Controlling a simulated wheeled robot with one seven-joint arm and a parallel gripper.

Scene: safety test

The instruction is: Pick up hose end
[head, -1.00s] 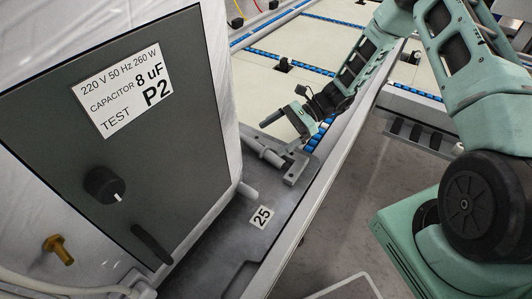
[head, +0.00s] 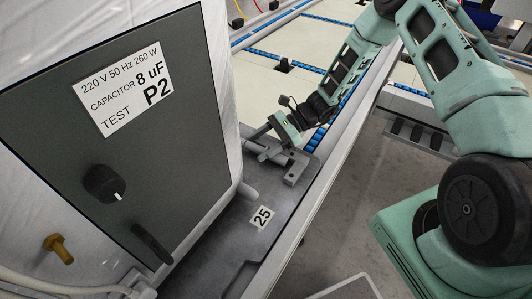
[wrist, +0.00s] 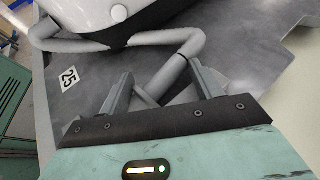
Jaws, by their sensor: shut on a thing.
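The grey hose (wrist: 187,55) runs from the white machine across the tray and bends back toward my gripper (wrist: 162,78) in the wrist view. Its end part passes between my two grey fingers, and my gripper is shut on it. The very tip is hidden low behind the gripper body. In the head view my gripper (head: 264,138) is low over the far part of the grey tray, at the hose end, and the contact there is too small to make out.
The white machine with a dark panel (head: 150,190) stands close on the left. The grey tray (head: 232,240) bears a label "25" (head: 261,217). A long rail (head: 318,190) bounds the tray on the right. Pale conveyor surfaces (head: 330,37) lie behind.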

